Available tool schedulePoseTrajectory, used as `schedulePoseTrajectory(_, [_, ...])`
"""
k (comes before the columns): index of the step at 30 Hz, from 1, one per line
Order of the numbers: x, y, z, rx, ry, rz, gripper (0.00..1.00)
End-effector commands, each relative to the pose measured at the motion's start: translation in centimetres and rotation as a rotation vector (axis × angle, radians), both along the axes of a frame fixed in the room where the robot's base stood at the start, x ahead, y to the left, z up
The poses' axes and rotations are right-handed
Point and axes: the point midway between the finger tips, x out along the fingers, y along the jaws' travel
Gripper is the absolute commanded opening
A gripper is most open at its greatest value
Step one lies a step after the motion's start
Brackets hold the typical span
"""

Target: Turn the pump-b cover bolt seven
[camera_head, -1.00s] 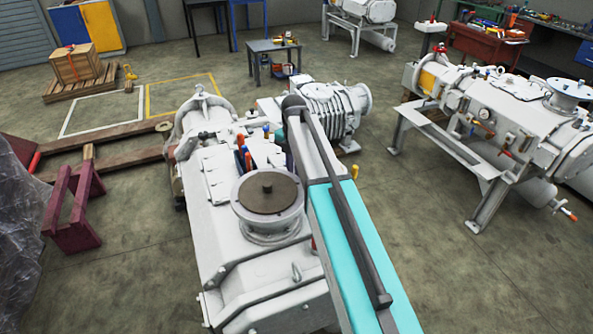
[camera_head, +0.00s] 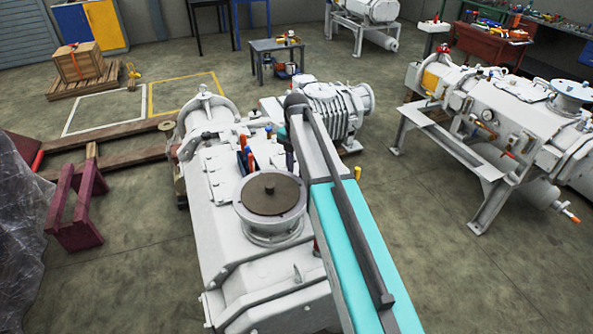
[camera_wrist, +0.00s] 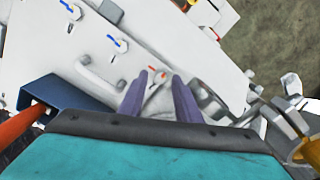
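A large white pump (camera_head: 245,265) with a round brown-topped flange (camera_head: 270,194) fills the middle of the head view, partly behind my arm. In the wrist view, its white cover (camera_wrist: 170,30) lies below my gripper (camera_wrist: 160,80). The two purple-grey fingers are apart. A small bolt-like part (camera_wrist: 159,82) with a red-orange mark shows between the fingertips; contact cannot be told. Other small round parts have blue marks (camera_wrist: 117,44) or red marks (camera_wrist: 214,33). I cannot tell which is bolt seven. My gripper is hidden behind my arm in the head view.
A blue box (camera_wrist: 60,98) with an orange-red handle (camera_wrist: 32,115) is close left of my gripper. Yellow and grey fittings (camera_wrist: 290,120) stand close right. Several coloured handles (camera_head: 247,155) stand on the pump. Another white pump (camera_head: 510,120) stands at right, with open floor between.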

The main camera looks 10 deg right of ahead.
Motion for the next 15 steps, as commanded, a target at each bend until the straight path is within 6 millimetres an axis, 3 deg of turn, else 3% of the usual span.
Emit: schedulePoseTrajectory(15, [0.1, -0.1, 5.3, -0.002, -0.001, -0.001, 0.35])
